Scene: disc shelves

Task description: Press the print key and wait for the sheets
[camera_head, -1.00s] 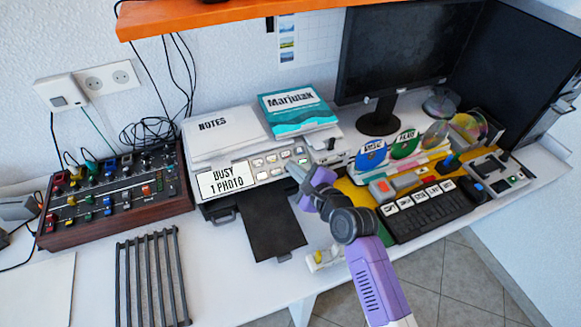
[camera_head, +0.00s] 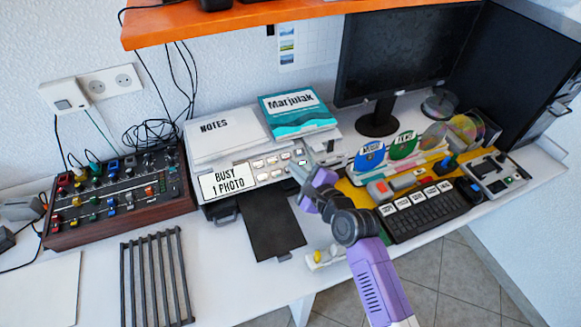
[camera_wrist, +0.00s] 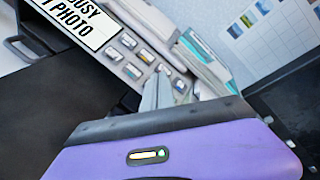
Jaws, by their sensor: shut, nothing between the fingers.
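The printer (camera_head: 207,213) stands on the desk with a panel of several small light keys (camera_head: 272,168). A sign on its front (camera_head: 228,181) reads "BUSY 1 PHOTO". A black tray (camera_head: 271,226) sticks out of its front and looks empty. My gripper (camera_head: 303,168) is shut and empty at the right end of the key panel. In the wrist view my gripper (camera_wrist: 160,88) points at the panel keys (camera_wrist: 137,60). I cannot tell whether its tip touches a key. The key labels are too small to read.
A notes stack (camera_head: 221,135) and a teal "Marjulak" book (camera_head: 297,113) lie on the printer. A mixer (camera_head: 118,193) and dark rack (camera_head: 156,277) are left. A keyboard (camera_head: 425,210), disc holder (camera_head: 405,160) and monitor (camera_head: 405,55) are right. An orange shelf (camera_head: 230,22) hangs above.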

